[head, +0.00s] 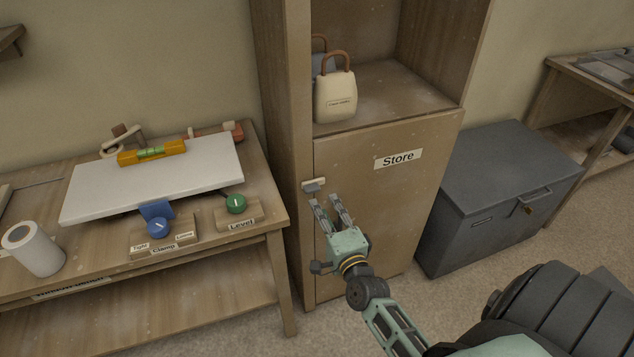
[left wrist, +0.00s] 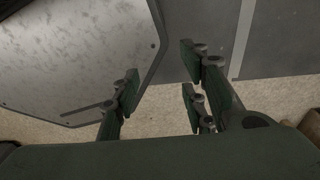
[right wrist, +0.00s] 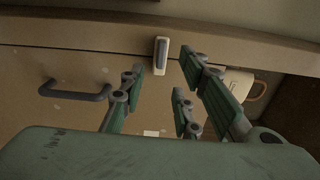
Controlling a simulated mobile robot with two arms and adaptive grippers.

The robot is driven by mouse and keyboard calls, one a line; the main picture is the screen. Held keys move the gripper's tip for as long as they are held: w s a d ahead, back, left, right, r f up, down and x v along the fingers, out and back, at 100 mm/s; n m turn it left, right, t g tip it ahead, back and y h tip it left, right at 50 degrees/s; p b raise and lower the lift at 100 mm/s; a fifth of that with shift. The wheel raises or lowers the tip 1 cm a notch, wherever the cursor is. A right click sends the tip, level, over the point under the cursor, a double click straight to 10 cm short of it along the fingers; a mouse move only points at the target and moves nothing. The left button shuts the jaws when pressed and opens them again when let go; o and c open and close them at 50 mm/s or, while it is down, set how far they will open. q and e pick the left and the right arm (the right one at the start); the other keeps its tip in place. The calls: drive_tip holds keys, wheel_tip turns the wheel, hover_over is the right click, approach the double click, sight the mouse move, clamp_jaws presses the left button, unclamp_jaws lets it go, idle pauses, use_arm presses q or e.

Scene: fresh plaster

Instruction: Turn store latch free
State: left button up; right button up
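The store cabinet door (head: 390,205) is shut, with a "Store" label (head: 398,159) near its top. Its small latch (head: 314,186), a pale plate with a grey tab, sits at the door's upper left edge. The latch also shows in the right wrist view (right wrist: 161,56), just beyond and between my fingers. My right gripper (head: 331,203) is open and empty, just below and right of the latch, apparently apart from it. A dark bar handle (right wrist: 75,90) shows left of the fingers in the right wrist view. My left gripper (left wrist: 160,85) is open and empty, outside the head view.
A cream lock-shaped thing (head: 335,97) with a brown loop stands on the open shelf above the door. A grey chest (head: 500,195) stands right.

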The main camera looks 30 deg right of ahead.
sight(314, 192)
drive_tip(key=x, duration=0.6)
drive_tip(key=shift+w+a, duration=0.1)
drive_tip(key=shift+a, duration=0.15)
drive_tip(key=shift+w+d, duration=0.15)
drive_tip(key=shift+w, duration=0.2)
drive_tip(key=shift+w+p, duration=0.15)
drive_tip(key=shift+p, duration=0.15)
drive_tip(key=c, duration=0.7)
use_arm(q)
drive_tip(key=shift+s+a+r, duration=0.1)
drive_tip(key=shift+a+r, duration=0.15)
drive_tip(key=shift+a, duration=0.3)
use_arm(e)
clamp_jaws()
